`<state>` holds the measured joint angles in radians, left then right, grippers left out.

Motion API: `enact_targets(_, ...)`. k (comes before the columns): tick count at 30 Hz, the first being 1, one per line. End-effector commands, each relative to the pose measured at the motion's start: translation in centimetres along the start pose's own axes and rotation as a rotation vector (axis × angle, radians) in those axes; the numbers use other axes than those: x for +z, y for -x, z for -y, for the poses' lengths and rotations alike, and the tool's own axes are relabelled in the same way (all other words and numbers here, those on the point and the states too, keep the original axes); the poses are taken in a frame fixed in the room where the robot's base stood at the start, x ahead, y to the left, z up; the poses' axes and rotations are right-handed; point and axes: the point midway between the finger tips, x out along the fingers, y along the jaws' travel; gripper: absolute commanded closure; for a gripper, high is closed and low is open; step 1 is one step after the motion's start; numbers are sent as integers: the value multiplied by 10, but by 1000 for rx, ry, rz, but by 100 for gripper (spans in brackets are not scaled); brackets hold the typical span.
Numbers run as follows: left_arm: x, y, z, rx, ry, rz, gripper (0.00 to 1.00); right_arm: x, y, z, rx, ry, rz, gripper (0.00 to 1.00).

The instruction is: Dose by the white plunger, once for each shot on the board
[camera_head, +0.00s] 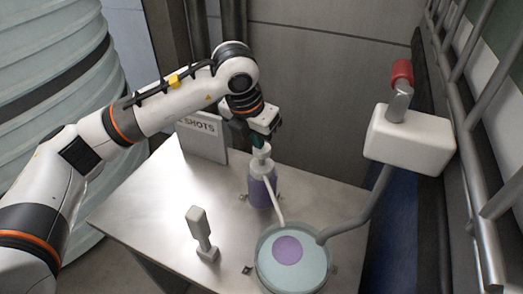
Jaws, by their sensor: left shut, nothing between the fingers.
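The white plunger (262,152) tops a purple bottle (259,193) on the metal table, and its white spout slants down toward a round pan (263,262). The pan holds pale blue-green liquid with a purple patch (287,250). My left gripper (258,142) is shut and empty, directly over the plunger; I cannot tell whether it touches. The board (203,139) stands behind, with "SHOTS" readable; my arm hides its upper part, so I cannot read a number. My right gripper is not in view.
A small white upright handle on a base (202,234) stands at the table's front. A grey pipe (372,205) rises from the pan to a white box (410,138) with a red-capped top. Rails line the right side. The table's left part is clear.

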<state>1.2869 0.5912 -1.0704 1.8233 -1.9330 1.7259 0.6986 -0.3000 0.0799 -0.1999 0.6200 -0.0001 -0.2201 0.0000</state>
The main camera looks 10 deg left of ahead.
Motion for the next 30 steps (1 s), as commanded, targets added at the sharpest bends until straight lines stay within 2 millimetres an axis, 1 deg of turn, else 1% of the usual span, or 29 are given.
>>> enact_targets(1, 2, -5, 0, 0, 0, 1, 100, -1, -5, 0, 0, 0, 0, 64)
enact_targets(20, 11, -36, 0, 0, 0, 1, 100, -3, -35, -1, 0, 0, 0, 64)
enact_targets(21, 11, -33, 0, 0, 0, 1, 100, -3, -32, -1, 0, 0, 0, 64)
enact_targets(30, 9, -30, 0, 0, 0, 1, 100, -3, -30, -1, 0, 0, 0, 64)
